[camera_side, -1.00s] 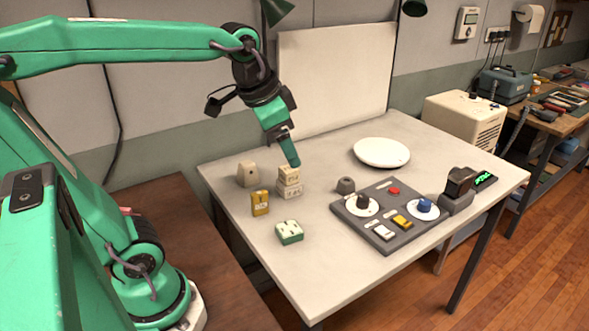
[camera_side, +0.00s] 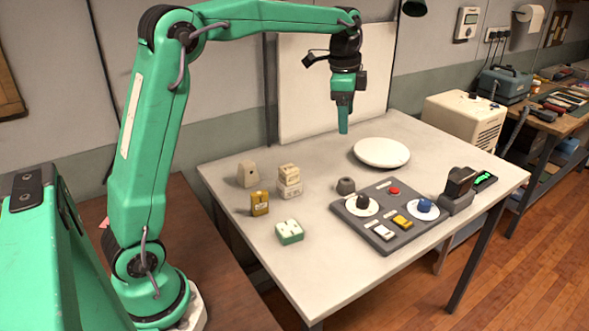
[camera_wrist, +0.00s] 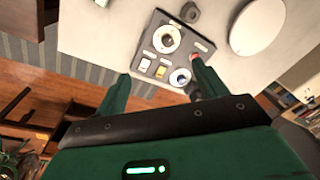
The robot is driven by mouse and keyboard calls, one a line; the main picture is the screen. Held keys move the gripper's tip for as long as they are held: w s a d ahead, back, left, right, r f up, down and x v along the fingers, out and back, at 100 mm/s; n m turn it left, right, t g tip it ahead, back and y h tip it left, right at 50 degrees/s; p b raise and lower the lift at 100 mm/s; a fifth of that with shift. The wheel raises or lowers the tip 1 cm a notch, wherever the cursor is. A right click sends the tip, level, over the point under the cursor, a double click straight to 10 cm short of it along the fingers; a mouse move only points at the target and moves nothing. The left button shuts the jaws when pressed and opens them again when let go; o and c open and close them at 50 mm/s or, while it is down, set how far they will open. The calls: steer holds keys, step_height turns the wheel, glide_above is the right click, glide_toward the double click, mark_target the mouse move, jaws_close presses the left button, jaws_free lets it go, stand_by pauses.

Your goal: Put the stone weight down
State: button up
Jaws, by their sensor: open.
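My gripper (camera_side: 343,120) is raised over the back of the table, to the left of and above the white plate. In the wrist view its two green fingers (camera_wrist: 161,70) are spread with nothing between them. A beige tapered block (camera_side: 248,174) with a small hole stands at the table's left. A small grey faceted piece (camera_side: 346,186) sits behind the left end of the control panel; it also shows in the wrist view (camera_wrist: 190,12). Either could be the stone weight; I cannot tell which. Both rest on the table, apart from my gripper.
Two cream blocks (camera_side: 289,181) are stacked beside the beige one, with a yellow block (camera_side: 259,203) and a green-and-white block (camera_side: 289,232) nearer. The dark control panel (camera_side: 380,247) has dials and buttons. The white plate (camera_side: 382,152) is empty. The table's front is clear.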

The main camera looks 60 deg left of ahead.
steer(key=w+a+f+m+g, duration=0.2)
steer(key=w+a+f+m, duration=0.2)
steer(key=w+f, duration=0.35)
steer(key=m+g, duration=0.1)
steer(key=m, duration=0.2)
glide_toward(348, 180)
steer(key=shift+a+f+m+h, duration=0.15)
steer(key=shift+f+m+h, duration=0.15)
steer(key=shift+f, duration=0.3)
steer(key=shift+s+f, duration=0.2)
steer(key=shift+f, duration=1.1)
steer(key=shift+f, duration=0.1)
steer(key=shift+s+f, duration=0.25)
steer(key=shift+f, duration=1)
steer(key=shift+s+f, duration=0.2)
steer(key=shift+f, duration=1)
